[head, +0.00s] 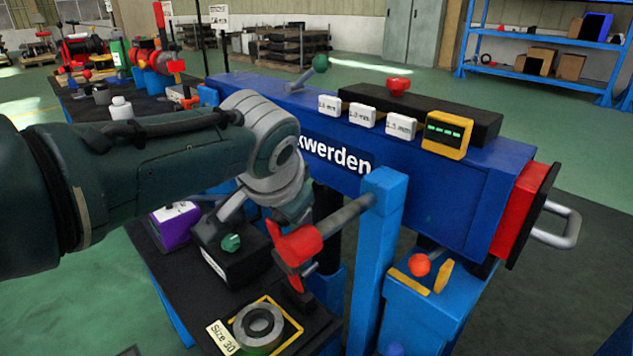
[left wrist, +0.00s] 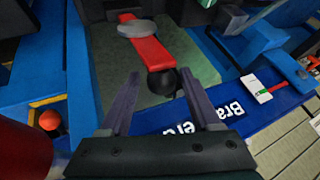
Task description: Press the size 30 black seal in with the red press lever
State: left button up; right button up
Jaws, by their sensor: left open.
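The red press lever (head: 297,248) sits on a grey shaft from a blue post in the head view. In the left wrist view the red lever (left wrist: 152,50) ends in a black ball knob (left wrist: 162,82), which lies between the spread fingers of my left gripper (left wrist: 165,95). I cannot tell whether they touch the knob. My gripper's fingertips are hidden in the head view. A grey ring (head: 246,339) with a dark centre sits in a yellow-framed square beside a "Size 30" label (head: 221,339), left of and below the lever. I cannot make out the black seal separately. My right gripper is not in view.
A long blue beam (head: 450,180) carries white size tags and a green display (head: 446,131). A blue post (head: 385,240) stands right of the lever. An orange-red ball knob (head: 419,264) is on a blue block. A black box (head: 230,262) and purple box (head: 175,226) stand at left.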

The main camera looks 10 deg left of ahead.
pick_arm(q)
jog(key=shift+r, duration=0.2)
jog(key=shift+p+v, duration=4.1)
jog(key=shift+v, duration=0.7)
jog(key=shift+s+f, duration=0.1)
